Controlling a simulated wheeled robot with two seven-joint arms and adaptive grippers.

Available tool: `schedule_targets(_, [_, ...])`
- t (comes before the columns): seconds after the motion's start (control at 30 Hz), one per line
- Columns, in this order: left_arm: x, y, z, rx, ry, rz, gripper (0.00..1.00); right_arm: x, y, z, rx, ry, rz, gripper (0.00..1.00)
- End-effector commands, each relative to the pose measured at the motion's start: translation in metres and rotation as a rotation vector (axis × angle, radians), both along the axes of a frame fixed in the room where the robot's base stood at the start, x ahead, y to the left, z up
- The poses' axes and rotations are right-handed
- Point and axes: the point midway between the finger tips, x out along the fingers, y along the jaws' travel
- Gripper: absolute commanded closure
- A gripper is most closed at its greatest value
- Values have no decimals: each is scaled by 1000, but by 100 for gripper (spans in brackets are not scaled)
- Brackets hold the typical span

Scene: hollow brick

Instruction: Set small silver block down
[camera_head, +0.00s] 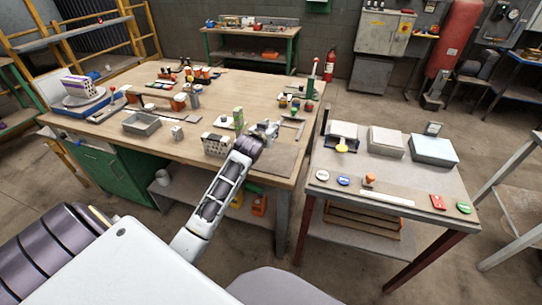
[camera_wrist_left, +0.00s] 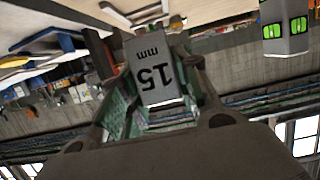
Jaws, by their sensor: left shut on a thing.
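My left gripper (camera_head: 268,128) is over the right part of the wooden workbench (camera_head: 215,85), near its front right corner. In the left wrist view, the gripper (camera_wrist_left: 157,95) is shut on a small silver block (camera_wrist_left: 154,68) with "15 mm" on its face, which appears upside down. In the head view the held block is too small and covered to make out clearly. I cannot tell whether it touches the surface below. My right gripper is not in view.
A perforated block (camera_head: 215,146) and a green upright piece (camera_head: 238,119) stand left of my gripper. A small grey block (camera_head: 177,132) and a grey tray (camera_head: 141,123) are farther left. A flat brown plate (camera_head: 268,158) lies at the front right corner, largely bare.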

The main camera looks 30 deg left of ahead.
Motion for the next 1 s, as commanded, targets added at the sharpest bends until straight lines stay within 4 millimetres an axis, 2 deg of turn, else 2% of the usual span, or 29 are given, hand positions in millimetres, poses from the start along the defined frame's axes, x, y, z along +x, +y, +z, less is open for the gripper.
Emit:
schedule_targets(0.17, [0, 0, -7, 0, -1, 0, 100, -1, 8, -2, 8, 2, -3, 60])
schedule_targets(0.5, [0, 0, -51, 0, 0, 0, 100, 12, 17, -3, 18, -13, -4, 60])
schedule_targets(0.6, [0, 0, -59, -1, -1, 0, 100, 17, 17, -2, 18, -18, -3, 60])
schedule_targets(1.0, [0, 0, -62, 0, -2, 0, 100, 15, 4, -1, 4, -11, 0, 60])
